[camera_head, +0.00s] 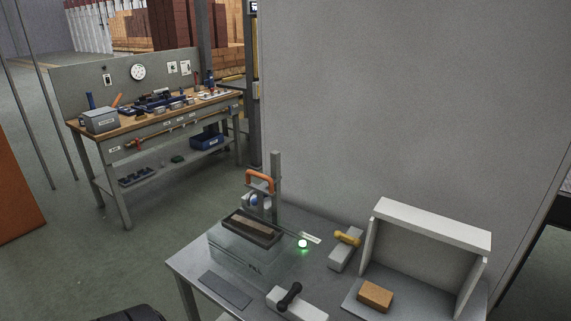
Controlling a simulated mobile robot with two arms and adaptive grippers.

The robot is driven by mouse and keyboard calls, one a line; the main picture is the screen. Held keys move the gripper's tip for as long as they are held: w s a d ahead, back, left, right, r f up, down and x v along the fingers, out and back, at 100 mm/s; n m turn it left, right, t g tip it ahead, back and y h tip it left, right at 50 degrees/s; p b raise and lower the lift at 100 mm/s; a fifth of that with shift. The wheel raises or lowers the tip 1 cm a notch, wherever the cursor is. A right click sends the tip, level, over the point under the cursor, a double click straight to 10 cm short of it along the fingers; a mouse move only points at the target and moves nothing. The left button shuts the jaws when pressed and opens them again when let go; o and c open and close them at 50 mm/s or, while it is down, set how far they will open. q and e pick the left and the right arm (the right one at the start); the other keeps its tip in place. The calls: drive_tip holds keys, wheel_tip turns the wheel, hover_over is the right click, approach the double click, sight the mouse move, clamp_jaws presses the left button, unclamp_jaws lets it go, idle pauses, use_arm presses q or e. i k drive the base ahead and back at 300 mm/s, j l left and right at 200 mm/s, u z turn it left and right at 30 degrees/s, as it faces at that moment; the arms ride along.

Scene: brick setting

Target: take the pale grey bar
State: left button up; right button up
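Neither of my grippers shows in the head view. A dark open tray (233,226) sits on a see-through box-like stand on the near grey table (190,266). A long brownish-grey bar (252,224) lies in the tray. Two pale grey blocks lie on the table: one with a yellow handle (347,239), one with a black handle (290,296). I cannot tell for sure which piece is the pale grey bar.
A grey post (276,180) and an orange handle (260,181) rise behind the tray. A green light (303,244) glows beside it. A flat dark plate (224,290) lies front left. A workbench (150,130) stands farther back.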

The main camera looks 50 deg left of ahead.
sight(259, 230)
drive_tip(key=u, duration=1.75)
